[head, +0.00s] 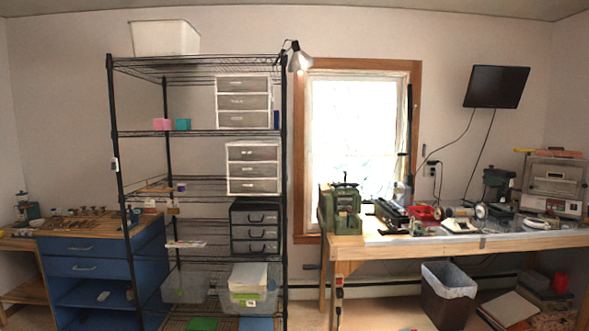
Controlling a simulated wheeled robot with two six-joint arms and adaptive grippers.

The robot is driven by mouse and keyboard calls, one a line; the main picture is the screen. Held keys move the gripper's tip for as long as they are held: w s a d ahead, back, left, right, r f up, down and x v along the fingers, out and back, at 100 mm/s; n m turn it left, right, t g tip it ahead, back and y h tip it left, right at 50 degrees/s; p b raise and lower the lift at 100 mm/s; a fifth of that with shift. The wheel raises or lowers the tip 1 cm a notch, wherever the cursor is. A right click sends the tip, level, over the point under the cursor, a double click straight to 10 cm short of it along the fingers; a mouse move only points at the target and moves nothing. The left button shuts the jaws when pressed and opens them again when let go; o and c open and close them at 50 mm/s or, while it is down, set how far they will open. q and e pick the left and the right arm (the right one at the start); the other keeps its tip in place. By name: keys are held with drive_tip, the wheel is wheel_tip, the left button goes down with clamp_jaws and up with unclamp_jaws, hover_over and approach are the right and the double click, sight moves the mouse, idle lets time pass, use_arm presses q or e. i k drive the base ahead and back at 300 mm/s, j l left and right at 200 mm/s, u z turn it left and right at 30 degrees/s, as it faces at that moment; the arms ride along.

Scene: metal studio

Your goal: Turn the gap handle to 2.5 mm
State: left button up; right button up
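A green machine (341,212) stands on the left end of the wooden workbench at the right in the head view. A small dark handle (345,181) sits on top of it and may be the gap handle. The machine is small in the picture, so no gap, scale or number can be read. Neither of my grippers is in view.
The wooden workbench (465,243) also carries a red tray (424,212), a bench machine and a kiln-like box (553,187). A waste bin (448,292) stands below. A black wire shelf (200,133) and blue cabinet (88,270) stand left.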

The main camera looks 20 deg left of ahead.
sight(345, 180)
drive_tip(key=i+u, duration=0.4)
drive_tip(key=i, duration=0.15)
drive_tip(key=i+l+u, duration=0.35)
drive_tip(key=i, duration=0.2)
drive_tip(key=i+l+u, duration=0.25)
drive_tip(key=i+u, duration=0.15)
drive_tip(key=i, duration=0.1)
